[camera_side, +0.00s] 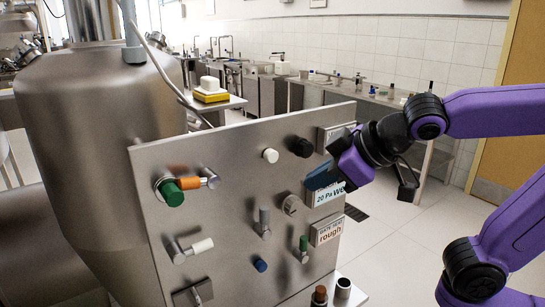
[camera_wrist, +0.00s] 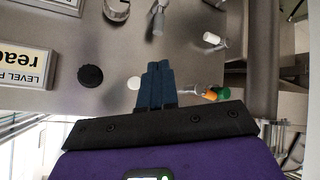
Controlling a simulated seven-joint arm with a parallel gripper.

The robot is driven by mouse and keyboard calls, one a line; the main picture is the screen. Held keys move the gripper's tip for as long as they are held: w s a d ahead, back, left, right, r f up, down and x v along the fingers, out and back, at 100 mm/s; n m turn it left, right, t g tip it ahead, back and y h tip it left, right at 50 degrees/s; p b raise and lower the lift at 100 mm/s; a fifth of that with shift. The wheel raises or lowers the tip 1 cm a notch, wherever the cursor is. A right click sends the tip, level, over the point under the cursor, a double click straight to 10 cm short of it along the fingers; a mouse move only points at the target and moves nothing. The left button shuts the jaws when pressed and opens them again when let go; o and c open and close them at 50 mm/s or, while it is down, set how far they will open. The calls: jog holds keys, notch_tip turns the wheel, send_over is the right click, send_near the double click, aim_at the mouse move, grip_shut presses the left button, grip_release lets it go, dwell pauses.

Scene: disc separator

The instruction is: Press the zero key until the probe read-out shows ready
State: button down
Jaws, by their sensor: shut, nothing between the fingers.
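A steel panel (camera_side: 222,205) carries several buttons, knobs and read-outs. In the wrist view, a read-out (camera_wrist: 22,66) appears upside down at the left edge; its visible text is "LEVEL P" and "rea", the remainder cut off. No zero label is readable. My gripper (camera_side: 312,184) is shut and empty before the panel; its blue fingertips (camera_wrist: 158,66) show beside the white button. Contact cannot be told.
A read-out (camera_side: 328,194) with "20 Pa" is partly behind my fingers; below it another (camera_side: 327,230) reads "rough". A green-and-orange valve handle (camera_side: 172,190), a white-tipped lever (camera_side: 195,248) and a blue button (camera_side: 260,265) protrude from the panel. A large steel vessel (camera_side: 95,130) stands behind it.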

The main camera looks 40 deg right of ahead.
aim_at(271, 156)
jog(key=shift+s, duration=0.2)
jog(key=w, duration=0.9)
dwell(0.4)
dwell(2.0)
jog(key=shift+w, duration=0.35)
jog(key=shift+w, duration=0.4)
dwell(0.8)
jog(key=shift+s, duration=0.85)
